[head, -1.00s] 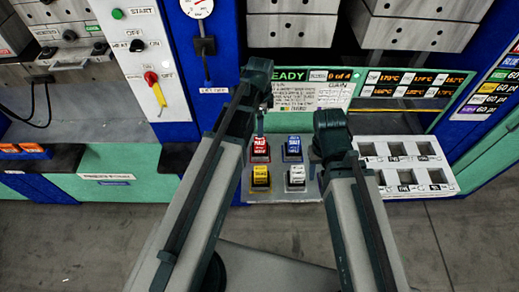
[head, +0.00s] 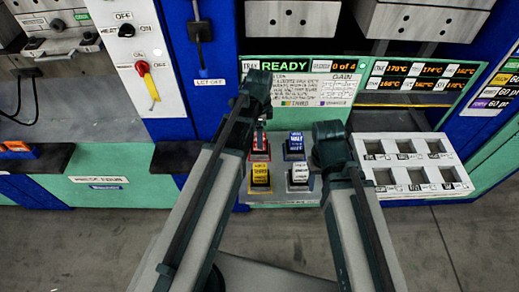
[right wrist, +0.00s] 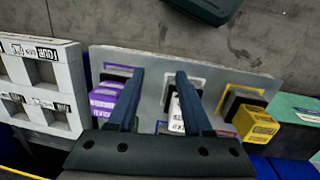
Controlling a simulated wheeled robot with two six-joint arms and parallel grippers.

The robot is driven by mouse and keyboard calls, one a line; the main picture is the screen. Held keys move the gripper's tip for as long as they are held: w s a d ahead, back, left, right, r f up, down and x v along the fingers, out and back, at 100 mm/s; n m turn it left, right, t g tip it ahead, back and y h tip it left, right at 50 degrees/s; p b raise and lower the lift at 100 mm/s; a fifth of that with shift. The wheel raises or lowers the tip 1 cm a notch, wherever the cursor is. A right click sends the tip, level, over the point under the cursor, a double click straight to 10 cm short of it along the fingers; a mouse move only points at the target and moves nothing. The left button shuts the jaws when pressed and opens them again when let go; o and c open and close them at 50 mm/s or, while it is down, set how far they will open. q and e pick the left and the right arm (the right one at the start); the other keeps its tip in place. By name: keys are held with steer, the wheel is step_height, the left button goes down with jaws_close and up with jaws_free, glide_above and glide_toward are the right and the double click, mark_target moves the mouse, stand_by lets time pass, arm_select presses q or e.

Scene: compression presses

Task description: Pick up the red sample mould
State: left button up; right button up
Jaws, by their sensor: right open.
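The red sample mould (head: 260,146) sits in the back left place of a grey rack (head: 284,198), its top partly covered by my left arm. In the right wrist view a little red (right wrist: 226,130) shows low, mostly hidden by my gripper. My right gripper (right wrist: 160,74) is open and empty, its fingers over the rack between the purple and white moulds. In the head view its fingers are hidden behind my right arm. My left arm's dark end stands near the red mould; its jaws cannot be made out.
Blue (head: 295,146), yellow (head: 260,175) and white (head: 298,173) moulds stand beside the red one; a purple mould (right wrist: 105,98) shows in the wrist view. A white tray (head: 462,184) with empty pockets is at right. The press cabinet rises behind; grey floor lies in front.

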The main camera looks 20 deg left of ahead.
mark_target(255, 153)
arm_select(q)
step_height(255, 153, down, 5)
steer(key=b, duration=0.4)
steer(key=shift+s+r, duration=0.1)
steer(key=shift+r, duration=0.15)
steer(key=shift+c, duration=0.3)
jaws_close()
